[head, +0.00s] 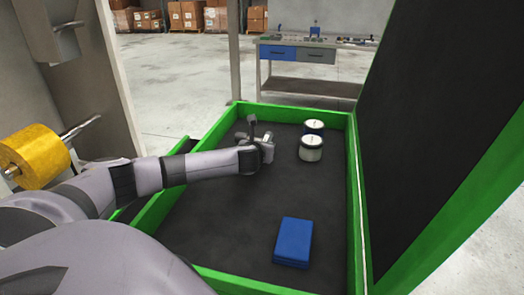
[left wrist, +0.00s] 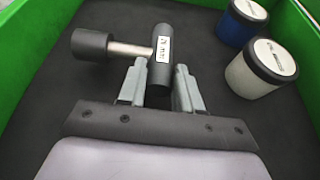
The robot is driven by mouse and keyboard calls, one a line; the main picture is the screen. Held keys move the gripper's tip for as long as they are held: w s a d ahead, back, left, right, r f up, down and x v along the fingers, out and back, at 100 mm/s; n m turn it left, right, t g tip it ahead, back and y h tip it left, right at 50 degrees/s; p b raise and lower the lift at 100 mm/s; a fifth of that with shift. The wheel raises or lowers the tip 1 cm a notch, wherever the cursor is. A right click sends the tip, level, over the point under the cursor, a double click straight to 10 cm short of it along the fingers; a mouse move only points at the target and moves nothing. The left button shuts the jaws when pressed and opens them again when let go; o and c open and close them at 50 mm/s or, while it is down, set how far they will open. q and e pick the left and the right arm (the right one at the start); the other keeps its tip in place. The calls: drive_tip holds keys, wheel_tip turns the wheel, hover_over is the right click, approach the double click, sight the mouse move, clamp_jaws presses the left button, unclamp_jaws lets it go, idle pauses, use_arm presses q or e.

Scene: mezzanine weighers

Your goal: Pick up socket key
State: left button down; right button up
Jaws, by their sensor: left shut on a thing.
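The socket key (left wrist: 163,50) is a dark cylinder with a white label, joined by a metal shaft to a black knob at its left. In the left wrist view my left gripper (left wrist: 161,78) has a finger on each side of the dark cylinder and is shut on it. In the head view the left gripper (head: 267,148) is at the far left part of the green-rimmed bin, and a small dark part of the key (head: 252,122) shows beside it. I cannot tell whether the key touches the bin floor. My right gripper is not in view.
A white jar (head: 310,150) and a blue jar (head: 314,128) stand right of the gripper. A blue box (head: 293,243) lies nearer. The bin has a green rim (head: 355,200); a tall dark panel (head: 430,90) rises at its right. The bin floor between is clear.

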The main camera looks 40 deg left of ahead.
use_arm(q)
wheel_tip(320, 180, up, 18)
idle(0.3)
